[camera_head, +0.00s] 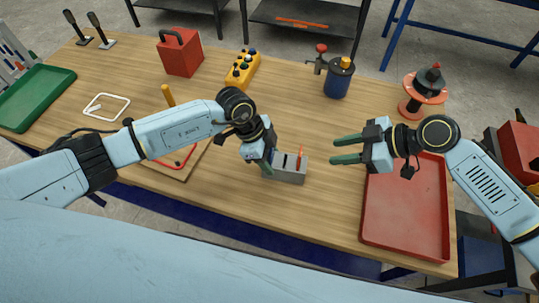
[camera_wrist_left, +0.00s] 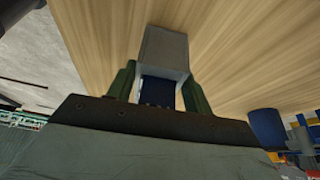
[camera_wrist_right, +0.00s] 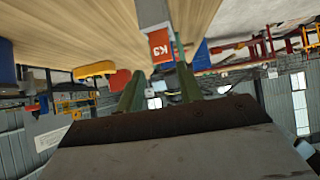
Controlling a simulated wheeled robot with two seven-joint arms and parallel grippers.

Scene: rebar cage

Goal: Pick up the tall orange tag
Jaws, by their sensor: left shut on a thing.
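A grey slotted block (camera_head: 290,175) stands on the table near its front edge. A thin orange tag (camera_head: 300,159) stands upright out of its right part. In the right wrist view the tag (camera_wrist_right: 161,46) shows its face, marked K3, in front of the grey block (camera_wrist_right: 152,12).
A red tray (camera_head: 405,215) lies under my right arm. A red-rimmed wooden board (camera_head: 178,167) is partly hidden below my left arm. A blue can (camera_head: 338,82), yellow control box (camera_head: 243,69) and red box (camera_head: 180,55) stand farther back. The tabletop between block and tray is clear.

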